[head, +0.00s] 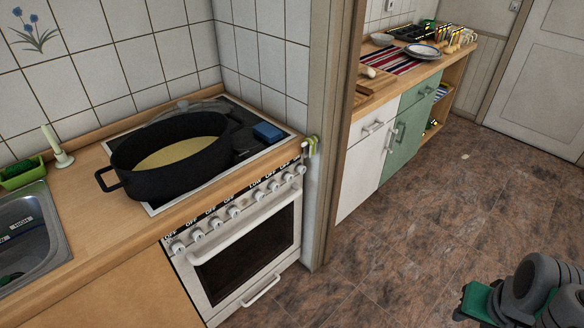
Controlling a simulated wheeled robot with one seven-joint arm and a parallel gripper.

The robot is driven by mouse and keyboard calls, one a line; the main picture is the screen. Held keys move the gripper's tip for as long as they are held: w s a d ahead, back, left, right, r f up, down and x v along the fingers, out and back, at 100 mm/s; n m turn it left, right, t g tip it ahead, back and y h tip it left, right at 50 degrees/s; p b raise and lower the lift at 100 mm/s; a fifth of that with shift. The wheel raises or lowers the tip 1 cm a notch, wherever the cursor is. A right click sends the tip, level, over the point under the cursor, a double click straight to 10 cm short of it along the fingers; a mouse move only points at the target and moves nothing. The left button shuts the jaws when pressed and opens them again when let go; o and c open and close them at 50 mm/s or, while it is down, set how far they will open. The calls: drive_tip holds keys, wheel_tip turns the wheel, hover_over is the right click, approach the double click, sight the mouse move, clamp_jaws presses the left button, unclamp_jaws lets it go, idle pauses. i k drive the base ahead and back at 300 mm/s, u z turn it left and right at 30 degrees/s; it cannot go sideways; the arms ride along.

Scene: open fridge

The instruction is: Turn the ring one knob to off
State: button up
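The white stove (246,248) stands at the centre left, with a row of several white knobs along its front panel. The leftmost knob (178,247) is at the left end of the row. "OFF" labels show above several knobs, and one label further right seems to read "LOW". Which knob is ring one, and where each pointer stands, is too small to tell. A big black pot (176,158) with yellowish contents sits on the hob (268,153). Grey and green parts of my arm show at the bottom right, apart from the stove. My gripper is not recognisable in view.
A white oven handle (242,227) juts out below the knobs. A wooden post (335,130) stands just right of the stove. A blue block (267,131) lies on the hob. The sink (30,235) is at the left. The brown floor (420,240) to the right is clear.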

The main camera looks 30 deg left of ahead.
sight(258, 195)
drive_tip(key=i, duration=1.95)
drive_tip(key=u, duration=4.7)
